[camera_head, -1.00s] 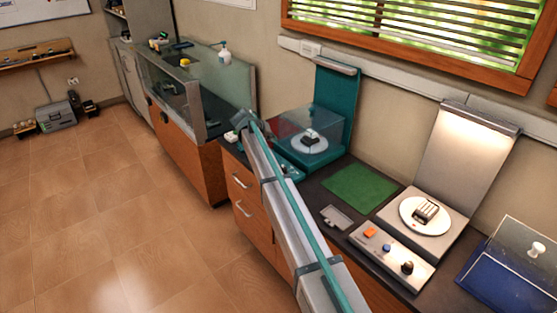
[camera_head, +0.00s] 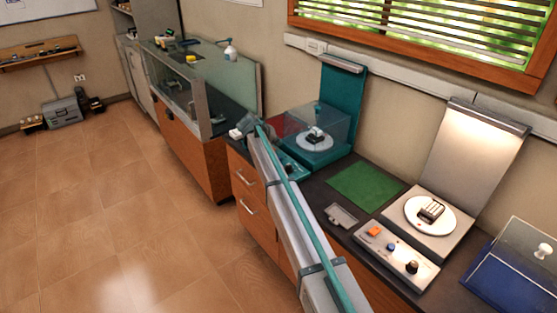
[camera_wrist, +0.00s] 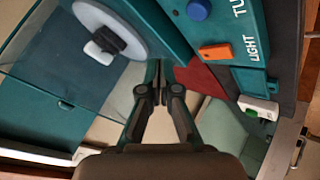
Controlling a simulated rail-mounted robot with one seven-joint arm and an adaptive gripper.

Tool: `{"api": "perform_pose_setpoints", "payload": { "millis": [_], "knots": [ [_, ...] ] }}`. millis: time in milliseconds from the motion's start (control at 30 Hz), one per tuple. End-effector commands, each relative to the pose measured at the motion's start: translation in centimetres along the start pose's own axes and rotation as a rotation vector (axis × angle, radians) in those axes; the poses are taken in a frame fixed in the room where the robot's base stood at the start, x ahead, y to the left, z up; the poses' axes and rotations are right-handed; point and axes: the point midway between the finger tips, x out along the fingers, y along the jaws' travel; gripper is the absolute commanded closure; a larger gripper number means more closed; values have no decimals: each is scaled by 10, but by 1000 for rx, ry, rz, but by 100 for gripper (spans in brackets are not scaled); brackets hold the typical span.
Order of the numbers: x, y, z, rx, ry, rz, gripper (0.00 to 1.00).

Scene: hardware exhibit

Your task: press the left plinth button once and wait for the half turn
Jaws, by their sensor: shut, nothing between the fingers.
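The left plinth (camera_head: 341,103) is teal, with a clear cover over a pale round turntable (camera_head: 313,141). A small black and white item (camera_wrist: 103,44) sits on the turntable. In the wrist view the plinth's front panel has a blue button (camera_wrist: 198,9) beside cut-off "TU" lettering and an orange button (camera_wrist: 214,52) beside "LIGHT". My gripper (camera_wrist: 157,65) is shut and empty. In the wrist view its fingertips appear between the turntable and the panel, left of and below both buttons. I cannot tell their height. In the head view my arm hides part of the panel.
The right plinth (camera_head: 475,150) is grey, with its own turntable and control panel (camera_head: 395,256). A green mat (camera_head: 365,187) and a small grey tray (camera_head: 341,216) lie between the plinths. A blue box with a clear lid (camera_head: 515,270) stands at far right. A glass case (camera_head: 203,100) stands left.

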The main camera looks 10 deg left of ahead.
Motion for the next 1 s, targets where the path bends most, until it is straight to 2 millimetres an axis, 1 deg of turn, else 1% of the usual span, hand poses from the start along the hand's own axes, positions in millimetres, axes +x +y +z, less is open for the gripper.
{"api": "perform_pose_setpoints", "payload": {
  "millis": [33,200,400,1000],
  "knots": [
    [6,-4,5,-1,-1,0,100],
    [22,-16,16,0,0,0,100],
    [33,-24,24,0,0,0,100],
    [34,-25,25,0,0,0,100]
  ]
}}
